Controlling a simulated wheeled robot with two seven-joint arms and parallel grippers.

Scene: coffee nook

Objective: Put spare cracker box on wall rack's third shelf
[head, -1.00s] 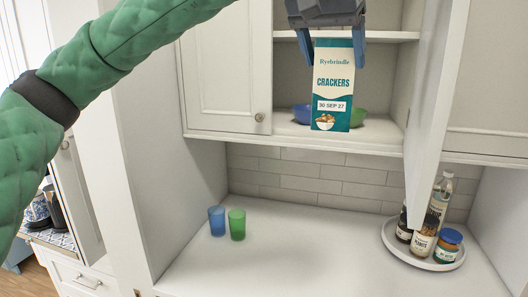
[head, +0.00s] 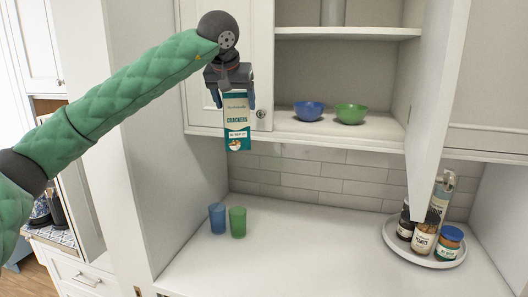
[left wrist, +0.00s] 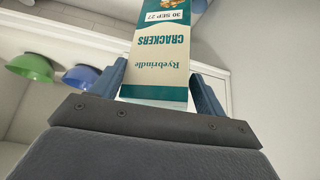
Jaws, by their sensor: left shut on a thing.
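The cracker box (head: 237,124) is teal and cream, with the label "Ryebrindle Crackers" and a date sticker. My left gripper (head: 234,92) is shut on its top end, and the box hangs upright in the air in front of the closed left cabinet door. In the left wrist view the box (left wrist: 160,55) sits between the two blue fingers, its lettering upside down. The wall rack's shelves show as the open cabinet, with a lower shelf (head: 380,133) and a shelf above it (head: 350,33). Which one is the third cannot be told. My right gripper is not in view.
A blue bowl (head: 308,111) and a green bowl (head: 351,114) stand on the lower shelf. The open cabinet door (head: 437,90) juts out at right. Blue (head: 217,218) and green (head: 237,222) cups and a round tray (head: 394,244) with jars stand on the counter, clear between them.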

